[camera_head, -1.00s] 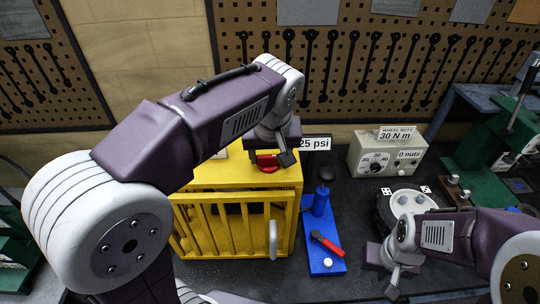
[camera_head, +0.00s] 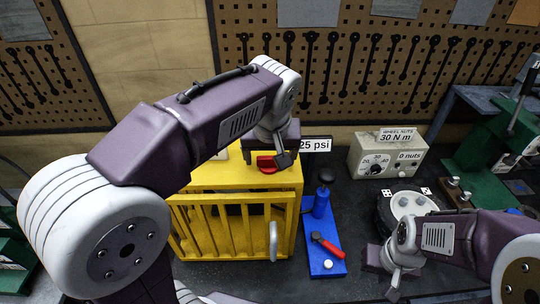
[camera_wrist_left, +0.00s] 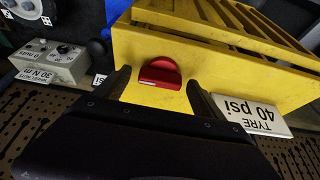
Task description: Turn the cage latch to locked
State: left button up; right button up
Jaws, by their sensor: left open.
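The yellow cage (camera_head: 240,180) stands on the bench with its barred front toward me. The red cage latch (camera_head: 267,163) is on the cage's top. In the left wrist view the latch (camera_wrist_left: 160,72) is a half-round red knob with its straight edge toward the gripper. My left gripper (camera_wrist_left: 158,84) is open, one finger to each side of the latch, with gaps between. In the head view my left gripper (camera_head: 267,155) hangs over the cage top and partly hides it. My right gripper (camera_head: 383,272) is low at the right, its finger gap unclear.
A blue stand with a red-handled tool (camera_head: 327,243) is right of the cage. A wheel (camera_head: 408,205) lies near my right arm. A grey torque box (camera_head: 385,154) stands behind. A pegboard is at the back.

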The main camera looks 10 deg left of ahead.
pick_arm(q)
jog(key=a+v, duration=0.1)
jog(key=v, duration=0.8)
jog(key=shift+d, duration=0.5)
jog(key=shift+s, duration=0.1)
